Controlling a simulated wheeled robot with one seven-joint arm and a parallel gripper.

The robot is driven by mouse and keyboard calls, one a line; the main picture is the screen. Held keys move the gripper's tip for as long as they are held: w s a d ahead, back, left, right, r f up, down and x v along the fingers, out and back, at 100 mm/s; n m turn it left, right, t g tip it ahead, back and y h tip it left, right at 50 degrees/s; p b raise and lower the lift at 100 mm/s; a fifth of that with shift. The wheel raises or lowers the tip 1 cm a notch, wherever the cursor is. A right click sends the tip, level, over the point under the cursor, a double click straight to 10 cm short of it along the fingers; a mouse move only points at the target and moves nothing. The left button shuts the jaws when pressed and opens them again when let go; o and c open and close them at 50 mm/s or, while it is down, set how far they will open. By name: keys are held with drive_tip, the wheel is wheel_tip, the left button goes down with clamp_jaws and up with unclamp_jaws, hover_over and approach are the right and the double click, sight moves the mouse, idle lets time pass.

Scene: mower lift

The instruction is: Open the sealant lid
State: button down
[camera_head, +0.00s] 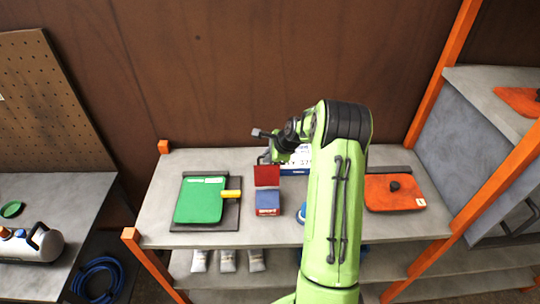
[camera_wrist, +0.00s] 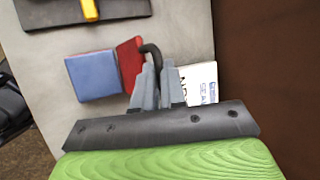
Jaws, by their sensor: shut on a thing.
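A small blue box (camera_head: 267,198) sits on the grey bench with a red lid panel (camera_head: 267,175) standing up along its far edge. In the wrist view the red lid (camera_wrist: 130,62) is tilted up beside the blue box (camera_wrist: 92,76). A dark curved handle (camera_wrist: 152,50) runs from the lid to between my fingers. My gripper (camera_wrist: 160,68) is shut on this handle; in the head view my gripper (camera_head: 268,153) is at the lid's top edge.
A green case (camera_head: 199,200) with a yellow handle lies left of the box. An orange case (camera_head: 393,193) with a black knob lies right of my arm. My arm hides the middle of the bench. The wooden wall (camera_head: 230,70) stands close behind.

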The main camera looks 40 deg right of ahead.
drive_tip(key=shift+s+a+f+g, duration=0.1)
drive_tip(key=shift+s+f+g, duration=0.2)
drive_tip(key=shift+s+f, duration=0.25)
drive_tip(key=c, duration=1.2)
unclamp_jaws()
drive_tip(key=shift+w+f, duration=0.1)
drive_tip(key=b+v, duration=0.1)
drive_tip(key=v, duration=1.5)
drive_tip(key=shift+r, duration=0.25)
drive_tip(key=shift+w, duration=0.15)
drive_tip(key=s+a+r+n+b, duration=0.1)
drive_tip(key=s+a+n+b, duration=0.2)
drive_tip(key=a, duration=0.4)
drive_tip(key=s+a+r+n+h, duration=0.1)
drive_tip(key=s+a+n, duration=0.2)
drive_tip(key=a+n, duration=0.35)
drive_tip(key=s+a+n+b, duration=0.2)
drive_tip(key=s+a+n, duration=0.15)
drive_tip(key=a, duration=0.35)
drive_tip(key=s+a+f+n+b, duration=0.1)
drive_tip(key=s+a+f+n, duration=0.1)
drive_tip(key=s+n, duration=0.3)
drive_tip(key=s+a+f+n+b, duration=0.1)
drive_tip(key=s+a+n, duration=0.2)
drive_tip(key=s+n, duration=0.2)
drive_tip(key=s, duration=0.3)
drive_tip(key=shift+a+f+n+b, duration=0.3)
drive_tip(key=shift+f+n, duration=0.1)
